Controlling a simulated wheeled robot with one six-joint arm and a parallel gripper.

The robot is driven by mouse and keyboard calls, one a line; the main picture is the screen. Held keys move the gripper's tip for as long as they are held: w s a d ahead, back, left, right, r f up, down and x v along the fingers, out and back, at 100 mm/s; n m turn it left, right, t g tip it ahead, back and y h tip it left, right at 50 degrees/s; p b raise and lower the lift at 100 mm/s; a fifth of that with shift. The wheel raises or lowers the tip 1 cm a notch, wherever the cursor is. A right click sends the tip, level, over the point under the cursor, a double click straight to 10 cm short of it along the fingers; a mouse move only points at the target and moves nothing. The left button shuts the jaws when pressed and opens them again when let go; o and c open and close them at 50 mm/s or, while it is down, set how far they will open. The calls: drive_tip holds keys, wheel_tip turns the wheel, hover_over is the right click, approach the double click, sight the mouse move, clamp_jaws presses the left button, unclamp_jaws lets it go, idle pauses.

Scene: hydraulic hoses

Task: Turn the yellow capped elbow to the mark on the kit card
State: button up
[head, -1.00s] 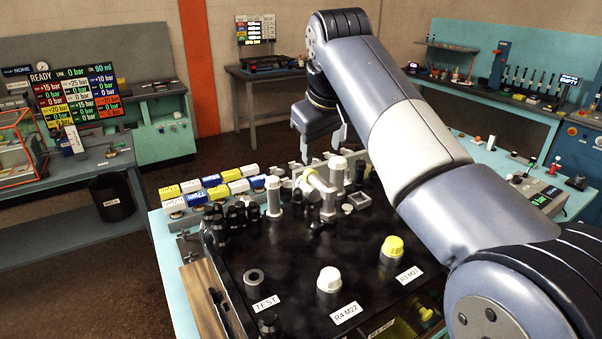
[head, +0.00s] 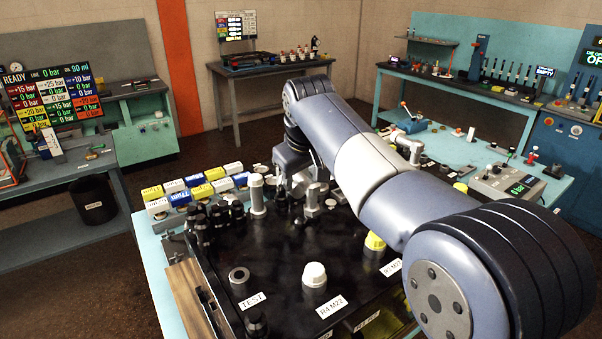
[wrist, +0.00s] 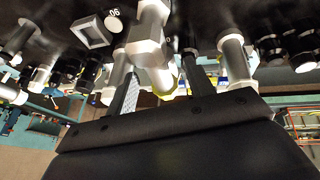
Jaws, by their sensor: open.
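In the wrist view, a grey elbow (wrist: 148,48) with a yellow rim at its near end (wrist: 168,92) points toward my gripper. My gripper (wrist: 162,84) is open, with one finger on each side of the elbow's end. I cannot tell whether either finger touches it. In the head view, my gripper (head: 290,192) is low at the far side of the black bench top, and it and my arm hide most of the elbow. A round white tag reading 90 or 06 (wrist: 113,21) lies beside the fitting. I cannot make out the kit card.
Grey and black posts crowd the row around my gripper, including a tall grey post (head: 257,195). A white cap (head: 314,274) and a yellow cap (head: 375,241) stand nearer on the black top. Yellow, white and blue boxes (head: 195,186) line the far left edge.

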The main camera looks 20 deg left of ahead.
drive_tip(key=shift+c, duration=0.2)
clamp_jaws()
